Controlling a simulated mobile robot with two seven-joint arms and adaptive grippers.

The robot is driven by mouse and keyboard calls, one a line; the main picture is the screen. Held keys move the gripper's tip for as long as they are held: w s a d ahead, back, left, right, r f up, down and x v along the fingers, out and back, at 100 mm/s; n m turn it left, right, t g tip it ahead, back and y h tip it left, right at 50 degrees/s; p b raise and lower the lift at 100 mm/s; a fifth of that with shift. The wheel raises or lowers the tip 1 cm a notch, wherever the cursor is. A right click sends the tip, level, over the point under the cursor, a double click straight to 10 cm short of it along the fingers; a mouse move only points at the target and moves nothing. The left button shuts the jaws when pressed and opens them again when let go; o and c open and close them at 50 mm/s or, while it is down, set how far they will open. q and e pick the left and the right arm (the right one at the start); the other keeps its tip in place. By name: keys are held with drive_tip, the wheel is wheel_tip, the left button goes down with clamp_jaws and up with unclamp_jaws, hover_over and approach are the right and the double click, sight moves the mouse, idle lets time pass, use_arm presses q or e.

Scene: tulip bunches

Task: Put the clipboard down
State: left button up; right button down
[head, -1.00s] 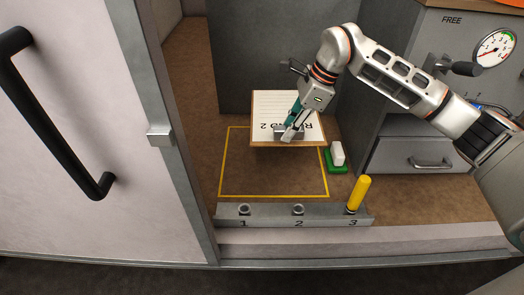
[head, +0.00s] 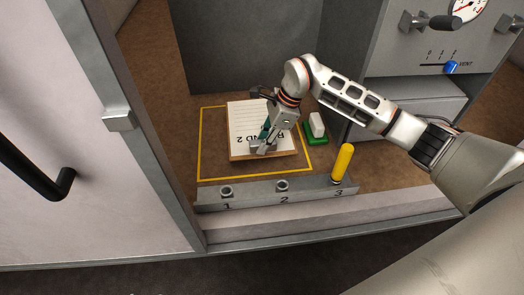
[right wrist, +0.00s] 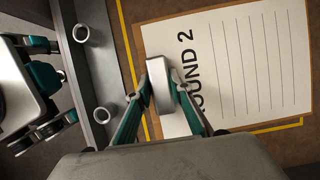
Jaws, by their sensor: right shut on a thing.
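The clipboard (head: 250,122) is a brown board with a lined white sheet, partly reading "ROUND 2". It also shows in the right wrist view (right wrist: 235,75). My right gripper (head: 262,147) is shut on its metal clip (right wrist: 160,86), at the board's near edge. The board is over the yellow outline (head: 200,150) on the brown surface, and its far edge overlaps the far line in the head view. I cannot tell whether it touches the surface. My left gripper (right wrist: 45,95) shows partly at the left of the right wrist view; its fingertips are unclear.
A grey rail (head: 250,193) with sockets numbered 1 to 3 runs along the front; a yellow peg (head: 343,162) stands at 3. A white block on a green base (head: 317,128) is right of the clipboard. A grey cabinet (head: 420,100) stands right, a pale door (head: 70,190) left.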

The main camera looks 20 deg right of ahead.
wheel_tip(320, 180, down, 4)
drive_tip(key=shift+f+b, duration=0.1)
drive_tip(key=shift+b, duration=0.35)
drive_tip(key=c, duration=1.8)
unclamp_jaws()
drive_tip(key=shift+f, duration=0.1)
